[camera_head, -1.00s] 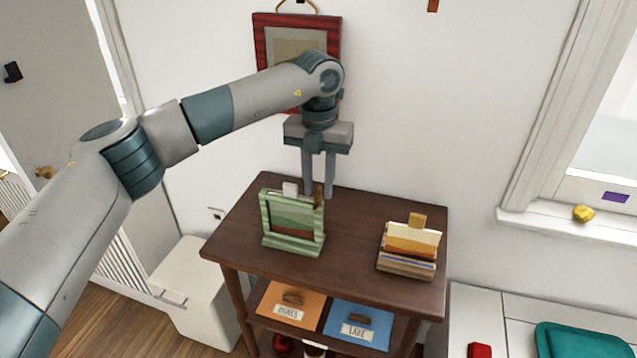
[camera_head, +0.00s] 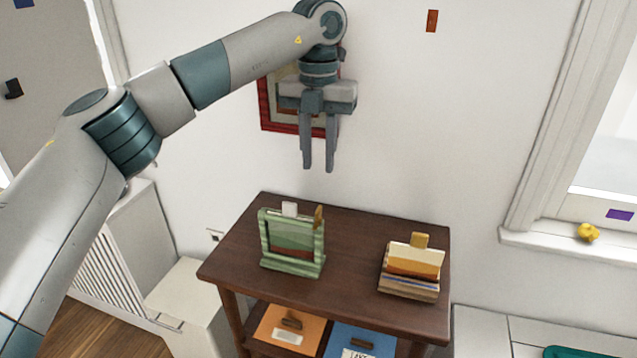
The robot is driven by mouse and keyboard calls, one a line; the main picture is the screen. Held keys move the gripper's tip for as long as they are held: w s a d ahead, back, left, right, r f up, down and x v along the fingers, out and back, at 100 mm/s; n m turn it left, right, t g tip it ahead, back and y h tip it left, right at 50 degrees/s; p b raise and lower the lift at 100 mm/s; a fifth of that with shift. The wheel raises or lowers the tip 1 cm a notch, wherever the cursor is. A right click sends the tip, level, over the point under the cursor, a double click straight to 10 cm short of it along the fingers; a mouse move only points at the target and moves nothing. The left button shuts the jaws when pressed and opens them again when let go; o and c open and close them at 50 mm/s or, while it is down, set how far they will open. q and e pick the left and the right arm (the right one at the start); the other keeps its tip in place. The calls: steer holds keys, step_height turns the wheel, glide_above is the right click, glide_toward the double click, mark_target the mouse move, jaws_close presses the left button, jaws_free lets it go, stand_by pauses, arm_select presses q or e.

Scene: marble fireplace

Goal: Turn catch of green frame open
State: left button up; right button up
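The green frame (camera_head: 292,263) stands upright on the dark wooden table (camera_head: 345,261), left of its middle. A small brass-coloured catch (camera_head: 318,216) sticks up at its top right corner, and a white tab (camera_head: 289,209) shows at its top. My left gripper (camera_head: 318,169) hangs in the air above and behind the frame, fingers pointing down. A narrow gap shows between its fingers, and nothing is in it. It is clear of the frame and the catch. My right gripper is not in the picture.
A second stand with orange-and-cream picture (camera_head: 414,262) is at the table's right. A red frame (camera_head: 268,105) hangs on the wall behind my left gripper. Orange (camera_head: 287,327) and blue (camera_head: 362,340) boxes lie on the lower shelf. A white windowsill (camera_head: 560,247) is at right.

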arm_select(q)
step_height(320, 180, up, 6)
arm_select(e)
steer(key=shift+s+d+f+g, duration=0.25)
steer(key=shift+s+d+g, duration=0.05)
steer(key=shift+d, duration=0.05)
arm_select(q)
steer(key=shift+s, duration=0.1)
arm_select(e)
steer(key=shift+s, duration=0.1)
